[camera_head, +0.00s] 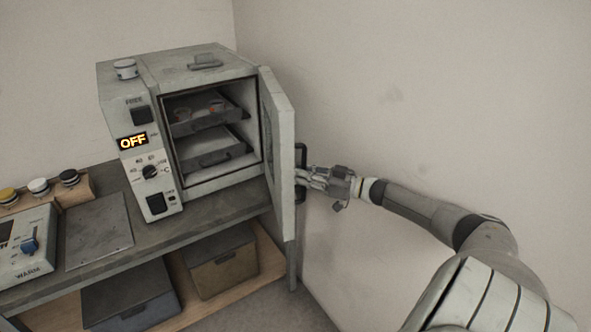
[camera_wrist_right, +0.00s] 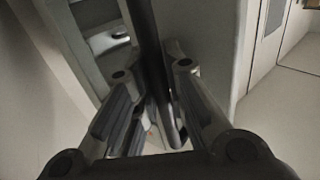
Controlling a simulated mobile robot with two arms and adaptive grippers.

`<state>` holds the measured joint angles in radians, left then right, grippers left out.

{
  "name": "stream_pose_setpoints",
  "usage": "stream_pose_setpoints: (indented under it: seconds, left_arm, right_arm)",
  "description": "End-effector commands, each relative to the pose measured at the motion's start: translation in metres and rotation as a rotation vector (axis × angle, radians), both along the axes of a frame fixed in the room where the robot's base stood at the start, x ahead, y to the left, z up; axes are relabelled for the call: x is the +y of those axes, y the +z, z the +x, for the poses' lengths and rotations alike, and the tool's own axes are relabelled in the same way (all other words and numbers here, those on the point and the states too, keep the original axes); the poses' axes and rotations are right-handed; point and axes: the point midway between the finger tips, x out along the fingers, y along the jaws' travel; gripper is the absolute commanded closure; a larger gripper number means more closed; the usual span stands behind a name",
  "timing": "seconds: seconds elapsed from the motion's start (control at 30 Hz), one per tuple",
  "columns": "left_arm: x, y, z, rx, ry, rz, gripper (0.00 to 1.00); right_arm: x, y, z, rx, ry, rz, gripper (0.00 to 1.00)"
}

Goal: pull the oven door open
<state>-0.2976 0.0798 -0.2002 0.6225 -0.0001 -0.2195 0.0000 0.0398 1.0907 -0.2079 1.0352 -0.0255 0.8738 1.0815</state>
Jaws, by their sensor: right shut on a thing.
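The oven (camera_head: 165,125) stands on the bench with its door (camera_head: 281,150) swung wide open to the right. Its display reads OFF. Two shelves show inside; small reddish items sit on the upper one. The dark door handle (camera_head: 300,160) is on the door's outer face, at the right. My right gripper (camera_head: 310,177) is shut on the handle. In the right wrist view the dark handle bar (camera_wrist_right: 150,50) runs between the fingers of the gripper (camera_wrist_right: 155,100). My left gripper is not in view.
A hot plate device (camera_head: 25,245) with a blue knob and several capped jars are on the bench (camera_head: 195,215) at the left. Two lidded boxes sit on the lower shelf. A bare wall (camera_head: 400,90) is close behind and right of the door.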

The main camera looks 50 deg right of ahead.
Motion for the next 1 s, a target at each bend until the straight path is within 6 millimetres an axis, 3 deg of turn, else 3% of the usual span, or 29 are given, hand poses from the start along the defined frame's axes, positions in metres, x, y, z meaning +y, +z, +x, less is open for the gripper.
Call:
stream_pose_setpoints:
  seconds: [0.4, 0.43, 0.57, 0.87, 1.0]
  left_arm:
    - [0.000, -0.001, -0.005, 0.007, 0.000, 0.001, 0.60]
    - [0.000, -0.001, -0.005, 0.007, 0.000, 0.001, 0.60]
    - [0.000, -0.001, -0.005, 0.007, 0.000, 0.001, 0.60]
    - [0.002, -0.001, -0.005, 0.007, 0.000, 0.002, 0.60]
    - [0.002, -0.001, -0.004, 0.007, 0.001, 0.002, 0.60]
  right_arm:
    - [-0.003, 0.000, 0.000, 0.003, -0.004, 0.001, 1.00]
    - [-0.003, 0.000, 0.000, 0.003, -0.004, 0.001, 0.84]
    - [-0.003, 0.000, 0.000, 0.001, -0.003, 0.001, 0.67]
    - [-0.002, 0.001, 0.000, 0.000, -0.001, 0.000, 0.65]
    - [-0.003, 0.010, -0.001, -0.001, -0.001, -0.002, 0.65]
